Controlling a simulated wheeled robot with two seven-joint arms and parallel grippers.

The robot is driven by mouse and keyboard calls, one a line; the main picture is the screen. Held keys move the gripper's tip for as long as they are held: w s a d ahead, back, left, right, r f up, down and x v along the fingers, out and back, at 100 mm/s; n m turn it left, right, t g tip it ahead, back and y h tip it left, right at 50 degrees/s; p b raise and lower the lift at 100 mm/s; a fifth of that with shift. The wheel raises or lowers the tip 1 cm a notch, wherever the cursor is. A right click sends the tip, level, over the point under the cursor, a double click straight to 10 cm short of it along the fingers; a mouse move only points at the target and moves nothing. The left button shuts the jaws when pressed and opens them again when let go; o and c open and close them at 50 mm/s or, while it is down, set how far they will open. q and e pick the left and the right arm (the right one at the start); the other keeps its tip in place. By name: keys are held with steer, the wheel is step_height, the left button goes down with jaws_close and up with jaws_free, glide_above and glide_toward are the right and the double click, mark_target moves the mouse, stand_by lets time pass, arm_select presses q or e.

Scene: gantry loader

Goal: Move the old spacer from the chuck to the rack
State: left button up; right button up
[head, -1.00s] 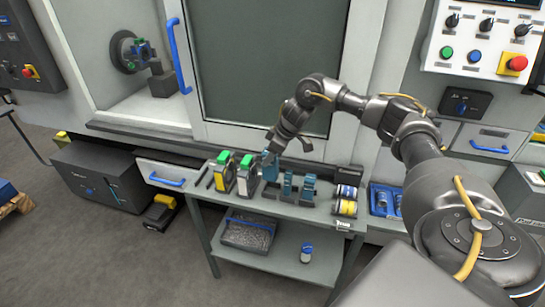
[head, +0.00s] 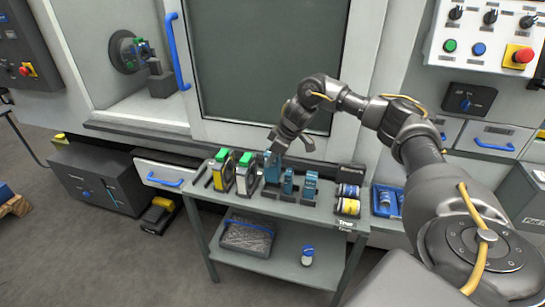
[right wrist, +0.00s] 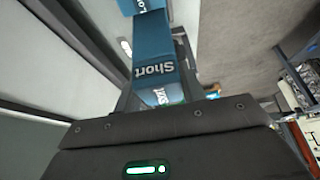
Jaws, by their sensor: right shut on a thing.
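My right gripper (head: 277,151) is above the left end of the row on the cart. It is shut on a blue piece (head: 272,164), which I take to be the spacer; its lower part is at the left place of the rack (head: 285,198). Whether it is fully seated I cannot tell. My left gripper is out of view.
Two more blue pieces (head: 310,184) stand to the right in the row. Green-topped gauges (head: 222,168) stand to the left, and yellow and white rolls (head: 347,200) to the right. The machine door (head: 262,70) is behind the cart. A lower shelf (head: 270,262) holds a box and jar.

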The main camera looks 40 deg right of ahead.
mark_target(272, 169)
steer(key=shift+f+b, duration=0.35)
steer(key=shift+f, duration=0.15)
steer(key=shift+f+b, duration=0.35)
steer(key=shift+f, duration=1.55)
steer(key=shift+f+b, duration=0.3)
steer(key=shift+f, duration=0.1)
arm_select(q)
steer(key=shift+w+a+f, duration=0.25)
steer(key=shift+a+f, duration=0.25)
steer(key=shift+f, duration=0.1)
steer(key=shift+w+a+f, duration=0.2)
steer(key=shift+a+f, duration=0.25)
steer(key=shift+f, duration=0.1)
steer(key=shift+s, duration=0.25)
arm_select(e)
steer(key=shift+f, duration=0.1)
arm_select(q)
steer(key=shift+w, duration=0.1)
arm_select(e)
steer(key=shift+f, duration=0.5)
steer(key=o, duration=1.1)
steer(key=shift+o, duration=0.2)
